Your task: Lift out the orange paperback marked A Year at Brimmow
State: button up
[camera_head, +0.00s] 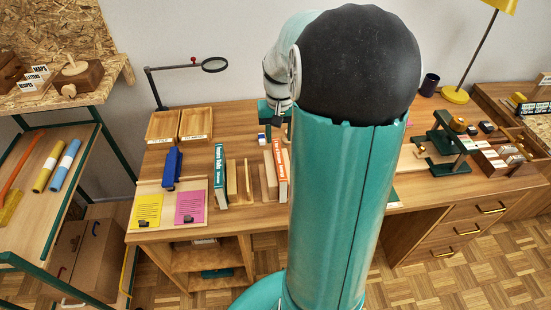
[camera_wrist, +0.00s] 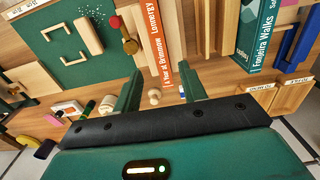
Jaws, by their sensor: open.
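The orange paperback marked A Year at Brimmow (camera_wrist: 158,45) shows its spine in the wrist view, at upper centre. It also shows in the head view (camera_head: 280,168), standing upright just left of my arm. My gripper (camera_wrist: 162,88) is open and empty, its two green fingers apart. In the wrist view, the spine's lower end appears between and beyond the fingertips. I cannot tell how far they are from it. In the head view my arm hides much of the gripper.
A teal book, Fonteira Walks (camera_wrist: 258,40), stands to the right in the wrist view, with wooden dividers (camera_wrist: 205,30) between the books. A green mat (camera_wrist: 75,50) with wooden pieces lies left. Two wooden trays (camera_head: 180,124) sit on the desk behind a blue object (camera_head: 172,168).

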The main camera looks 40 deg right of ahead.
aim_at(279, 158)
jog(key=shift+f, duration=4.75)
jog(key=shift+c, duration=0.5)
jog(key=c, duration=0.6)
jog(key=shift+r, duration=4.6)
